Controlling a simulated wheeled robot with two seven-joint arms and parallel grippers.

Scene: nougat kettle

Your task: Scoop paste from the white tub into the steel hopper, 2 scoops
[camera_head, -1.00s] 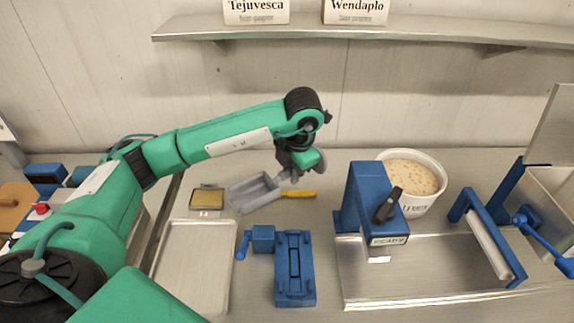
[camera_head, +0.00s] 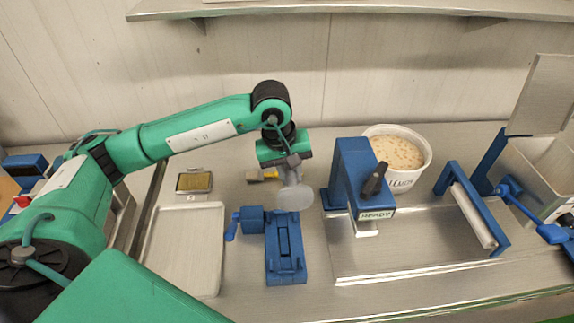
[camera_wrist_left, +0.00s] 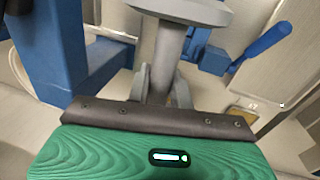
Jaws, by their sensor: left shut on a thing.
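The white tub (camera_head: 423,174), full of pale speckled paste (camera_head: 397,152), stands at the back behind a blue machine. The steel hopper (camera_head: 552,166) is at the far right, its steel lid raised. My left gripper (camera_head: 290,168) is above the middle of the table, left of the tub, pointing down. It is shut on a grey tool, seemingly the scoop (camera_head: 294,198), with a flat rounded end showing below the fingers. The wrist view shows the tool's grey stem (camera_wrist_left: 168,55) between the fingers. The scoop's pan cannot be made out clearly. My right gripper is out of view.
The blue machine (camera_head: 352,172) stands between the gripper and the tub. A blue clamp-like fixture (camera_head: 284,252) with a crank lies just below the gripper. A blue roller frame (camera_head: 470,208) stands before the hopper. A metal tray (camera_head: 185,250) and yellow pad (camera_head: 194,182) lie left.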

